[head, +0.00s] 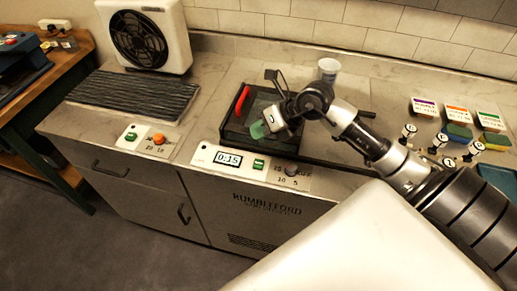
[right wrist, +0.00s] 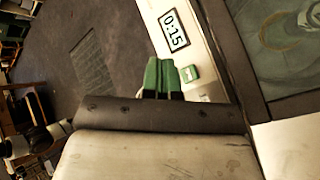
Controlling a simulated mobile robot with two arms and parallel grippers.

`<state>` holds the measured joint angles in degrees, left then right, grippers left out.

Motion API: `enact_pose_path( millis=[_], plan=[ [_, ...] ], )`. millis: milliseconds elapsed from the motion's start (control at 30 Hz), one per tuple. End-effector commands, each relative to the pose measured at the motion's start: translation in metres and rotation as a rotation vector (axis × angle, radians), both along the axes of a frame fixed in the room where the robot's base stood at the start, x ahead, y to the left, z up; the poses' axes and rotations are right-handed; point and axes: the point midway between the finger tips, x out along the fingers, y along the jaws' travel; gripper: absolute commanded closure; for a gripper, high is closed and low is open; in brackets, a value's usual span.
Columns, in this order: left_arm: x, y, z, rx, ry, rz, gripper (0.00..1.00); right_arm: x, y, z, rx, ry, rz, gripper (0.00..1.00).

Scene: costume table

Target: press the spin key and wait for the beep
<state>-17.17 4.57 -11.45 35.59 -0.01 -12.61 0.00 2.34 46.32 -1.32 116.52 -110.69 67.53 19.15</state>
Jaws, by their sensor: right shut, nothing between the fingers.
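The control panel (head: 205,152) on the front edge of the counter has a display (head: 229,159) reading 0:15. A green key (head: 258,164) sits right of the display, with a dark knob (head: 291,169) further right. I take this green key as the spin key; its label is too small to read. My right gripper (head: 259,130), with green fingertips, is shut and empty above the dark tray, behind the panel in the head view. In the right wrist view the shut fingertips (right wrist: 163,78) appear beside the green key (right wrist: 190,73), apart from it in the picture. My left gripper is not in view.
A second panel (head: 124,143) with a green key and orange knob lies left, before a ribbed rack (head: 135,95) and a fan (head: 140,40). A cup (head: 328,70) stands behind; stamps (head: 438,143) and boxes lie right.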

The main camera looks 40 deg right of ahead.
Motion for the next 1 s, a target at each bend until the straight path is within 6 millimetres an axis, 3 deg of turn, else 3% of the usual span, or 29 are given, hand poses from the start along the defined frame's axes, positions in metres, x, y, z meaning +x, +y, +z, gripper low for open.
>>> enact_pose_path(
  millis=[633, 1000],
  plan=[
    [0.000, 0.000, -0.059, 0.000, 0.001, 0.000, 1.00, 0.000, 0.000, -0.078, 0.000, 0.001, 0.000, 1.00],
    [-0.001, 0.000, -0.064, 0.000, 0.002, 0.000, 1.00, 0.000, 0.000, -0.086, 0.001, -0.001, 0.000, 1.00]
  ],
)
